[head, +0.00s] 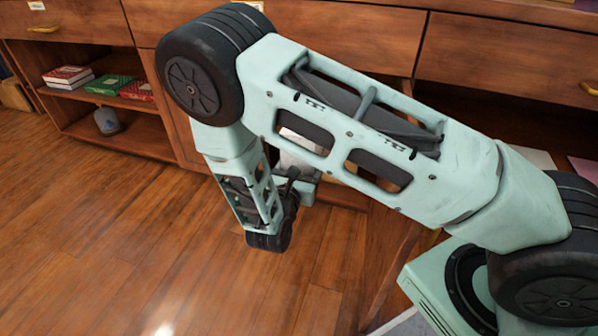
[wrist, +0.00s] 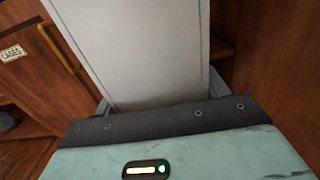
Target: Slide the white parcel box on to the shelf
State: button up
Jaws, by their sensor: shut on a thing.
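The white parcel box (wrist: 135,50) fills the upper middle of the wrist view as a tall pale face, running out of the top edge. My gripper (wrist: 160,108) is shut on it, with a finger showing at each side of its near end. In the head view the gripper (head: 303,187) is low in front of the bookcase, mostly behind my forearm. Only a small pale part of the box (head: 297,158) shows there, below my upper arm link. The box's far end and its contact with any shelf are hidden.
The wood bookcase has drawers (head: 70,22) above open shelves. Books in red, white and green (head: 108,85) lie on the left shelf, with a grey-blue object (head: 108,121) below. Pale and pink flat items lie in the right bay (head: 585,170). The wooden floor (head: 90,230) at left is clear.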

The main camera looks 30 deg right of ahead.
jog(key=shift+f+b+x, duration=0.2)
jog(key=shift+b+x, duration=0.15)
jog(key=shift+x, duration=0.6)
jog(key=shift+f+b+x, duration=0.2)
jog(key=shift+b+x, duration=0.15)
jog(key=shift+x, duration=0.65)
jog(key=shift+w+d+r, duration=0.1)
jog(key=shift+w+d, duration=0.05)
jog(key=shift+d, duration=0.05)
jog(key=shift+p+x, duration=0.5)
jog(key=shift+x, duration=4.85)
jog(key=shift+f+b+x, duration=0.15)
jog(key=shift+b+x, duration=0.2)
jog(key=shift+x, duration=3.3)
jog(key=shift+f+b+x, duration=0.2)
jog(key=shift+b+x, duration=0.1)
jog(key=shift+x, duration=3.35)
jog(key=o, duration=1.3)
jog(key=shift+f, duration=0.1)
